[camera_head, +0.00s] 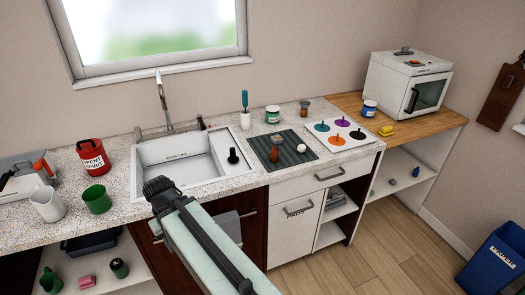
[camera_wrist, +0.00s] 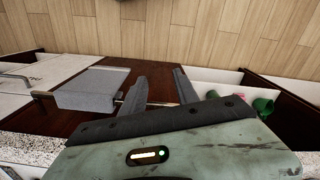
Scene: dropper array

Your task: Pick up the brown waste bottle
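A small brown bottle (camera_head: 274,155) stands on the dark ribbed mat (camera_head: 296,152) on the counter, right of the sink. A second small brown container (camera_head: 304,108) stands behind the mat near the wall. I cannot read a waste label on either. My gripper (camera_head: 160,188) is in front of the sink's front edge, left of and well apart from both brown things. In the wrist view my gripper (camera_wrist: 160,78) has its two dark fingers spread with nothing between them. Neither brown thing shows in the wrist view.
A red can (camera_head: 91,155), a white jug (camera_head: 47,204) and a green cup (camera_head: 97,199) stand at left. A knobbed board (camera_head: 338,137) is right of the mat. A grey cloth (camera_wrist: 95,88) hangs below the counter.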

